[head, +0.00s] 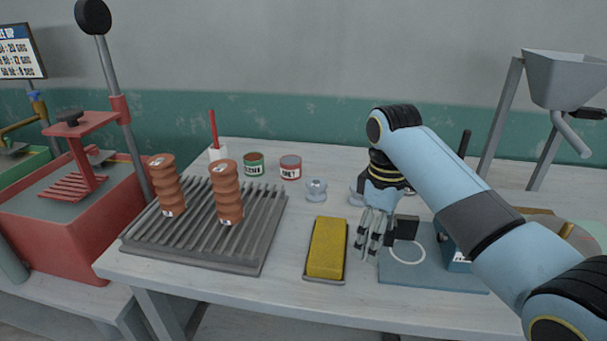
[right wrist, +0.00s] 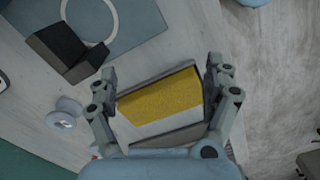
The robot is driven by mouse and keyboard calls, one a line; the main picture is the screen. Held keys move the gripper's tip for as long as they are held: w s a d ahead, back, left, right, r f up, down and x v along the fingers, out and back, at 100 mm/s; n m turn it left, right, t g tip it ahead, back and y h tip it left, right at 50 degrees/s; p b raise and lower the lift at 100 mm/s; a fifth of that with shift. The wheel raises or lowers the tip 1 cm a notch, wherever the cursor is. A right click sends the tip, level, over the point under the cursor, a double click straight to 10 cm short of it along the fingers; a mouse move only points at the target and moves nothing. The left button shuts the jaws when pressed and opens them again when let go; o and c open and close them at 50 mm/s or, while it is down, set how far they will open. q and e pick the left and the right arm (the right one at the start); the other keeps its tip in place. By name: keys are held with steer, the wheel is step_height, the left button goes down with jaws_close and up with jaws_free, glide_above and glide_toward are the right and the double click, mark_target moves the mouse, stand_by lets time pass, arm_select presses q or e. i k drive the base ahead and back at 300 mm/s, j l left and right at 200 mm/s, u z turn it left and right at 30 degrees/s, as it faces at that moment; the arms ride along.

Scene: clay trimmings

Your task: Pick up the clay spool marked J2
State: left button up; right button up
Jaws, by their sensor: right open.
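Two ribbed orange-brown clay spools stand upright on a grey slatted rack (head: 190,250) left of centre. One is the left spool (head: 168,188), the other the right spool (head: 228,192). Each has small white labels, too small to read, so I cannot tell which is J2. My right gripper (head: 370,246) is open and empty, pointing down beside the yellow sponge, well to the right of the spools. In the right wrist view its fingers (right wrist: 161,84) stand apart, with the sponge below between them. Neither spool shows in that view. My left gripper is not in view.
A yellow sponge (head: 327,247) lies on a small tray between the rack and my right gripper. A green tin (head: 254,163), a red tin (head: 290,167) and a pale insulator-like piece (head: 316,189) stand behind. A blue mat (head: 430,277) lies right.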

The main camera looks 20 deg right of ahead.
mark_target(316, 185)
steer(key=i, duration=0.85)
